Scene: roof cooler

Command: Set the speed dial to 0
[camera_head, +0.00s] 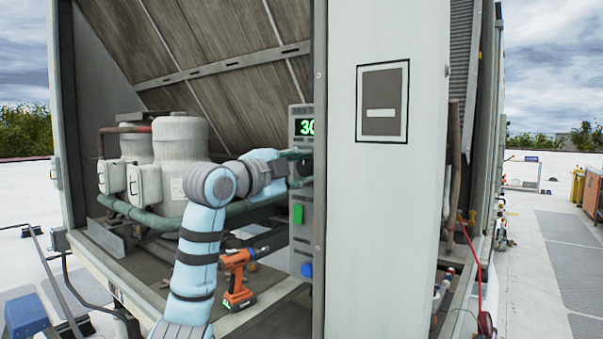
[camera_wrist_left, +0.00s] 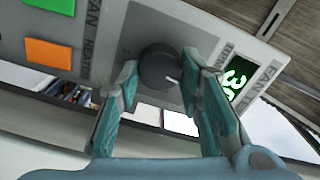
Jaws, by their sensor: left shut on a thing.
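The speed dial (camera_wrist_left: 158,68) is a dark round knob with a light pointer mark, on a grey control panel (camera_wrist_left: 105,45) in the left wrist view. My left gripper (camera_wrist_left: 161,60) has its two green fingers on either side of the dial and is shut on it. A green-lit display (camera_wrist_left: 240,80) beside the dial shows digits. In the head view the display (camera_head: 305,127) starts with a 3, and its right part is cut off by the white post. My left gripper (camera_head: 298,168) reaches the panel below that display; the dial is mostly hidden there. My right gripper is not in view.
A green button (camera_head: 297,213) and a blue knob (camera_head: 306,270) sit lower on the panel. An orange button (camera_wrist_left: 48,53) shows in the left wrist view. A wide white post (camera_head: 380,220) stands right of the panel. An orange drill (camera_head: 236,280) stands below my left arm.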

